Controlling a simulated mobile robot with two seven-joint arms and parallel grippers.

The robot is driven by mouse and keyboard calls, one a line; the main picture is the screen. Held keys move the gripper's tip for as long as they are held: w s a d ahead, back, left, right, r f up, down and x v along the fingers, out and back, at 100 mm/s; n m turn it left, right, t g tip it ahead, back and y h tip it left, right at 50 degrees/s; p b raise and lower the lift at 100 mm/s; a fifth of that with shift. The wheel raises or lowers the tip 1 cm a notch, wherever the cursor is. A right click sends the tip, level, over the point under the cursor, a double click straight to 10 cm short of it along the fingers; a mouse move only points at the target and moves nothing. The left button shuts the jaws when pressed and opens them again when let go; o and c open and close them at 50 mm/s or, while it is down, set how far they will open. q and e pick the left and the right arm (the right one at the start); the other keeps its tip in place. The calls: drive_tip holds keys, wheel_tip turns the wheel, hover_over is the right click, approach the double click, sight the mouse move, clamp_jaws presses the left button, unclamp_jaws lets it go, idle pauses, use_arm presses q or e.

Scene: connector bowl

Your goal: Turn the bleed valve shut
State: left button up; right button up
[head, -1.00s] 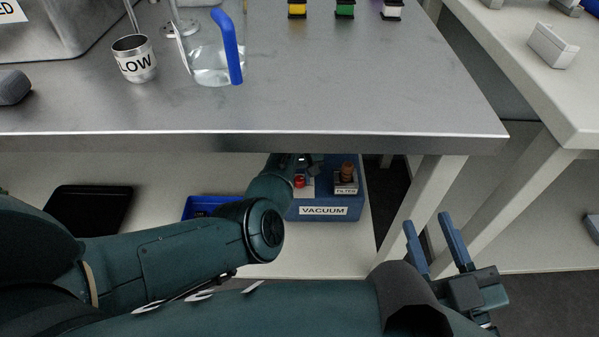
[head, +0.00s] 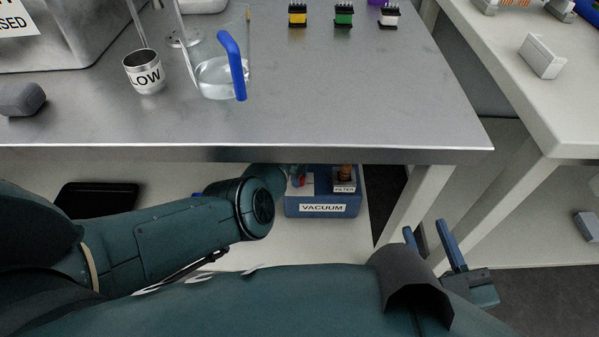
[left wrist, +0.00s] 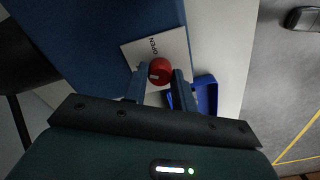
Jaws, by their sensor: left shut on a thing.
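The bleed valve is a round red knob (left wrist: 160,70) on a white plate (left wrist: 135,53) marked "OPEN" in the left wrist view. The plate sits on the blue vacuum unit (left wrist: 90,25). In the head view the unit (head: 293,208), labelled "VACUUM", stands on the shelf under the table. My left gripper (left wrist: 159,78) has one finger on each side of the knob and is shut on it. In the head view, the table edge and my left arm hide most of that gripper. My right gripper (head: 425,228) is open and empty, right of the unit.
The steel table edge (head: 250,155) lies above the unit. A brown-topped filter (head: 344,185) stands beside the knob on the unit. A blue tray (left wrist: 207,92) is close by. A black tray (head: 95,198) lies on the shelf at left. A beaker (head: 215,78) stands on the table.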

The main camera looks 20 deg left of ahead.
use_arm(q)
drive_tip(key=n, duration=0.3)
drive_tip(key=shift+n, duration=1.3)
drive_tip(key=shift+a, duration=0.1)
drive_tip(key=o, duration=1)
